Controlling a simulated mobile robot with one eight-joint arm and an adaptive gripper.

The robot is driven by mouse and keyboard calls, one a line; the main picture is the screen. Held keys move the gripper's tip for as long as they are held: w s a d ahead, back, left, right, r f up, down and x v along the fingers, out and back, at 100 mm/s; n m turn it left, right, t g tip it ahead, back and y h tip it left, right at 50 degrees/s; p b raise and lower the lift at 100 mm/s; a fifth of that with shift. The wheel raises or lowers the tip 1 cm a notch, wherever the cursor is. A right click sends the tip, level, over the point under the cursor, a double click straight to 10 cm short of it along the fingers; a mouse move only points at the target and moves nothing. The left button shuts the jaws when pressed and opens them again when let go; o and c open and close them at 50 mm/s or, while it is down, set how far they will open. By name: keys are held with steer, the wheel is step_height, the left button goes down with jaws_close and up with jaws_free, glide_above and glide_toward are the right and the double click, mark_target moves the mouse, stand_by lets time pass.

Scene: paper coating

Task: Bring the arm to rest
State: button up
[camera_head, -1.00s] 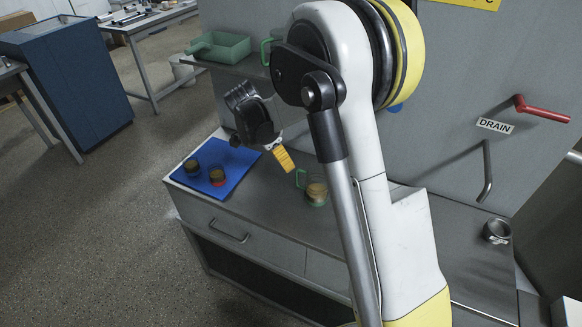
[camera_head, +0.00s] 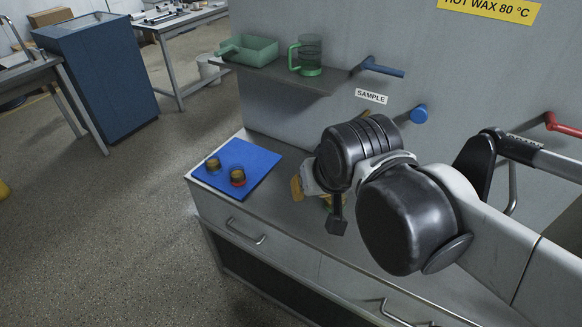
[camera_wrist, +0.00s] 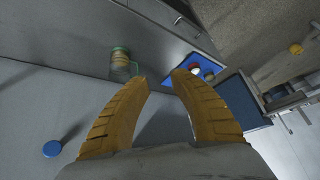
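My gripper (camera_wrist: 160,82) shows in the wrist view with its two yellow ribbed fingers apart and nothing between them. In the head view my arm reaches in from the right, and its dark wrist hides most of the gripper; a bit of a yellow finger (camera_head: 296,188) shows at its left. The gripper is above the counter (camera_head: 215,190), apart from it. A green-handled jug (camera_wrist: 122,66) stands on the counter beyond the left finger in the wrist view; in the head view it is mostly hidden behind my wrist.
A blue mat (camera_head: 262,160) holds two small jars (camera_head: 237,176) at the counter's left end. A shelf (camera_head: 300,82) above holds a green tray (camera_head: 250,50) and a green mug (camera_head: 306,56). Blue knob (camera_head: 419,114) and red lever (camera_head: 562,125) stick out from the wall panel.

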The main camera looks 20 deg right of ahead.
steer(key=shift+s+a+f+n+t, duration=0.2)
steer(key=shift+s+n, duration=0.25)
steer(key=shift+s, duration=0.1)
steer(key=shift+s+a+f+n+t, duration=0.2)
steer(key=shift+s+n, duration=0.25)
steer(key=shift+s, duration=0.1)
stand_by(0.4)
